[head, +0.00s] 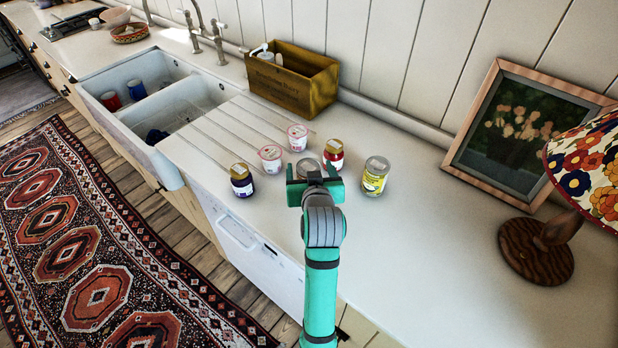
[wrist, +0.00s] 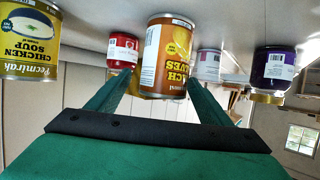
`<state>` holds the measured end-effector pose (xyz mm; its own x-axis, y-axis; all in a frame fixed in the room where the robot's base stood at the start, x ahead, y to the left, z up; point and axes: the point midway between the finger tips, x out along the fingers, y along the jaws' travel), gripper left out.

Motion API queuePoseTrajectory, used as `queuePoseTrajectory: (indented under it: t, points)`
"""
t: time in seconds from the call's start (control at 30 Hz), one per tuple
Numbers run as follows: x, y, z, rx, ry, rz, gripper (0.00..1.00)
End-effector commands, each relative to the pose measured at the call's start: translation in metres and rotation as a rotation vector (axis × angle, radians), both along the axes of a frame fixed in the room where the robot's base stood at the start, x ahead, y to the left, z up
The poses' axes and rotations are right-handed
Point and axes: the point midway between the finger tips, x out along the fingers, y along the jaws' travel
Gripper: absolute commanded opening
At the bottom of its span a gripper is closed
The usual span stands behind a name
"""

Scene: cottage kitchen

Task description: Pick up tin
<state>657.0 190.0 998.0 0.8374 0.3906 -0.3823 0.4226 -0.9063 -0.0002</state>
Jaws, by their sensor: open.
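An orange tin labelled as peach halves (wrist: 166,55) stands upright on the counter. It appears upside down in the wrist view, and in the head view only its metal top (head: 308,166) shows behind my gripper. My gripper (head: 313,177) is open and empty, its fingers pointing at this tin. In the wrist view the green fingertips (wrist: 160,76) lie to either side of the tin's lid end; whether they reach around it I cannot tell. A second tin, yellow chicken soup (head: 375,177), stands to the right, also visible in the wrist view (wrist: 30,40).
A red-labelled jar (head: 333,154) stands close behind the orange tin. A wooden box (head: 292,78) is behind, a sink (head: 165,100) far left, a lamp (head: 540,245) right. The front-right counter is clear.

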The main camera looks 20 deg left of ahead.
Motion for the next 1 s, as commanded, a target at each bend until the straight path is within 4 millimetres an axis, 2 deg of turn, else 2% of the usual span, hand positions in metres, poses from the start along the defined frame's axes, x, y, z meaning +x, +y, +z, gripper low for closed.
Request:
queuePoseTrajectory:
  t: [0.13, 0.3, 0.57, 0.67, 0.8, 1.0]
  points:
    - [0.017, 0.013, -0.007, -0.001, 0.001, 0.001, 0.73]
    - [0.031, 0.018, -0.014, 0.000, 0.001, 0.000, 0.73]
    - [0.033, 0.019, -0.015, 0.000, 0.000, -0.001, 0.73]
    - [0.033, 0.019, -0.015, 0.000, 0.000, -0.001, 0.51]
    - [0.033, 0.018, -0.015, 0.000, 0.000, -0.001, 0.18]
    - [0.033, 0.018, -0.014, 0.000, -0.001, -0.001, 0.18]
